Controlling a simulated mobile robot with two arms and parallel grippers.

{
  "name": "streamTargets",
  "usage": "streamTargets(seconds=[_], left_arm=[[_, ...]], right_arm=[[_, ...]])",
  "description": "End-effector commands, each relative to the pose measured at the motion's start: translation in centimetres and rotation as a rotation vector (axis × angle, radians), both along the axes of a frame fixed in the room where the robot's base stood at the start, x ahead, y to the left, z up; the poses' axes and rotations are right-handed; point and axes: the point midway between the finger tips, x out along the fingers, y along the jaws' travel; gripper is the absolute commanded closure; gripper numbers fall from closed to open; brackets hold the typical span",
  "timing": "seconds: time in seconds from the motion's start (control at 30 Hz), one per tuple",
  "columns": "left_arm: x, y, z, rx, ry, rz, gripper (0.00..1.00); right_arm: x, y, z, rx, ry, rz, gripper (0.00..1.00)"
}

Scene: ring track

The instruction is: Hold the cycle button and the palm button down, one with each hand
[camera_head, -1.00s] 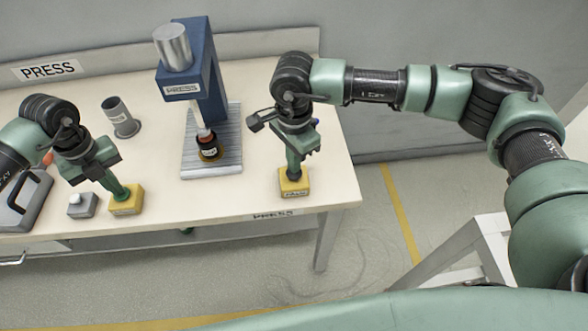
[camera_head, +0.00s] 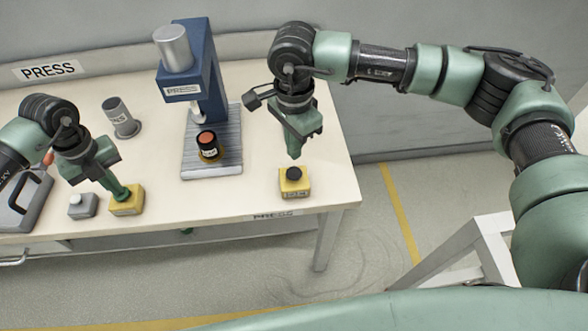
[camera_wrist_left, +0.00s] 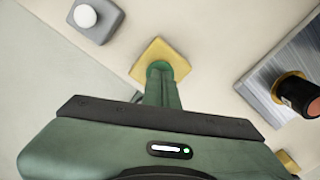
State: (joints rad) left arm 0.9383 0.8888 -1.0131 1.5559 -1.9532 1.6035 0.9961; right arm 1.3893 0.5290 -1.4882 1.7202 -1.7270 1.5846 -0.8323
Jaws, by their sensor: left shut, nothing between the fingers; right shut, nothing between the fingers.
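A yellow button box (camera_head: 127,207), taken to be the cycle button, stands at the table's front left. My left gripper (camera_head: 121,192) is shut, its tips down on top of this box and covering most of the button. In the left wrist view the yellow box (camera_wrist_left: 178,52) shows a green round edge at the fingertips. A second yellow box (camera_head: 294,188) with a black button, taken to be the palm button, stands at the front right; its label is too small to read surely. My right gripper (camera_head: 294,155) is shut and empty, just above the black button, apart from it.
A blue press (camera_head: 205,75) stands behind, its ram raised above a black part with a red top (camera_head: 207,143). A grey box with a white button (camera_head: 82,206) is beside the left yellow box. A grey cylinder (camera_head: 120,118) and a grey case (camera_head: 22,205) stand nearby.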

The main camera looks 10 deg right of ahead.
Motion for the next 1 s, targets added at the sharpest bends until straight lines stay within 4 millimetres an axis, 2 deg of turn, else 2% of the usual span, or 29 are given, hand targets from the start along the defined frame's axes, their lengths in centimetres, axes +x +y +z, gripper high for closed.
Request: streamTargets(seconds=[0.6, 1.0], left_arm=[[0.0, 0.0, 6.4, 0.000, 0.000, 0.000, 1.00], [0.0, 0.0, 6.7, 0.000, 0.000, 0.000, 1.00]], right_arm=[[0.0, 0.0, 4.4, 0.000, 0.000, 0.000, 1.00], [0.0, 0.0, 4.5, 0.000, 0.000, 0.000, 1.00]])
